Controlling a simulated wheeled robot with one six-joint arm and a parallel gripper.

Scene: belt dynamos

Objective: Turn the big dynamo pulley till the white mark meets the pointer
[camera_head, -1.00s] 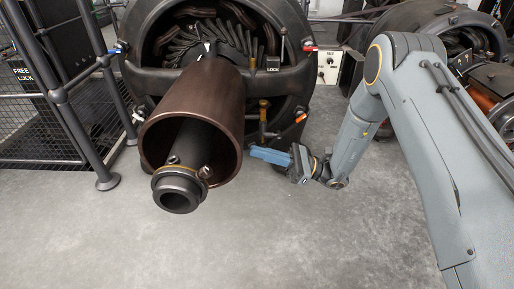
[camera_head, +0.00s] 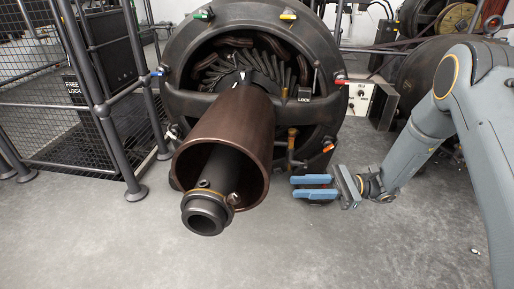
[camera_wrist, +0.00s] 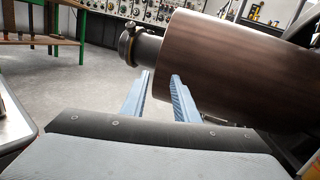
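The big dynamo pulley (camera_head: 236,125) is a brown, open-ended drum on a dark shaft (camera_head: 208,207), standing out from the black dynamo housing (camera_head: 183,62). A small white mark or pointer (camera_head: 242,75) shows at the top behind the drum; I cannot tell which it is. My gripper (camera_head: 292,187), with two blue fingers, is to the right of the drum and apart from it. In the wrist view the fingers (camera_wrist: 160,85) are spread with nothing between them, and the drum (camera_wrist: 220,70) fills the upper right.
A black post and mesh fence (camera_head: 128,120) with a FREE/LOCK plate stands at left. Another machine (camera_head: 440,75) stands at right behind my arm. The grey floor (camera_head: 330,245) in front is clear.

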